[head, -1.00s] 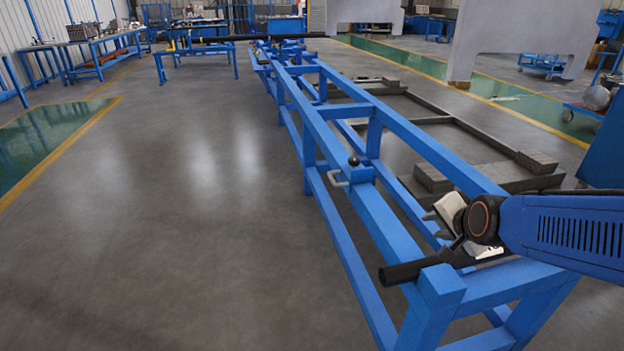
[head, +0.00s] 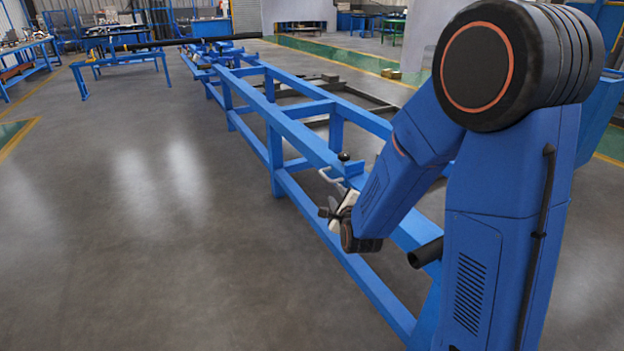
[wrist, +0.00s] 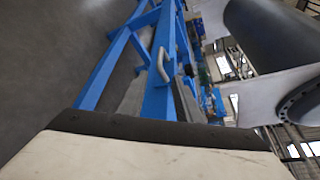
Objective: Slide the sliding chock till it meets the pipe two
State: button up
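The sliding chock (head: 352,169) is a small blue block on the long blue rail, with a black ball knob on top and a pale U-shaped handle (head: 329,175) on its left side. The handle also shows in the wrist view (wrist: 162,66), ahead of my gripper. My gripper (head: 328,211) is beside the rail, just nearer than the handle and apart from it. Its fingers are small and partly hidden, so I cannot tell their opening. A short black pipe (head: 425,253) lies at the near end of the frame. A long black pipe (head: 195,40) lies far back. I cannot tell which is pipe two.
The blue rail frame (head: 300,135) runs away to the back left, with crossbars and a lower beam. Dark steel beams (head: 335,84) lie on the floor at its right. The grey floor (head: 130,220) at the left is clear.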

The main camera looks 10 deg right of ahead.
aim_at(327, 179)
jog(key=x, duration=1.7)
jog(key=shift+w+a, duration=0.15)
jog(key=shift+w, duration=0.15)
grip_shut()
